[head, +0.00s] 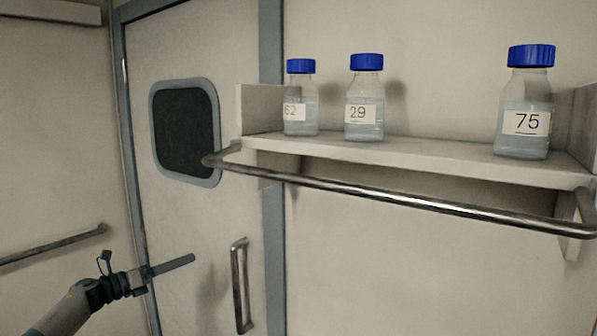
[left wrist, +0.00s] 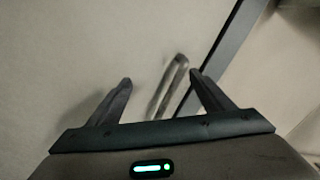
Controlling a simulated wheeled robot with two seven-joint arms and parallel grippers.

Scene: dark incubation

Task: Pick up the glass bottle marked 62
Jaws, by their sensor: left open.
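The glass bottle marked 62 (head: 301,112) stands upright at the left end of the wall shelf in the head view. It has a blue cap and clear liquid inside. My left gripper (head: 190,260) is at the lower left of the head view, well below and to the left of the bottle, in front of the door. In the left wrist view my left gripper (left wrist: 160,82) is open, with nothing between its fingers. The bottle does not show in the left wrist view. My right gripper is not in view.
Bottles marked 29 (head: 364,112) and 75 (head: 525,118) stand on the same shelf (head: 440,155). A metal rail (head: 400,196) runs along the shelf's front. The door (head: 215,215) has a vertical handle (head: 241,285), also visible in the left wrist view (left wrist: 170,85).

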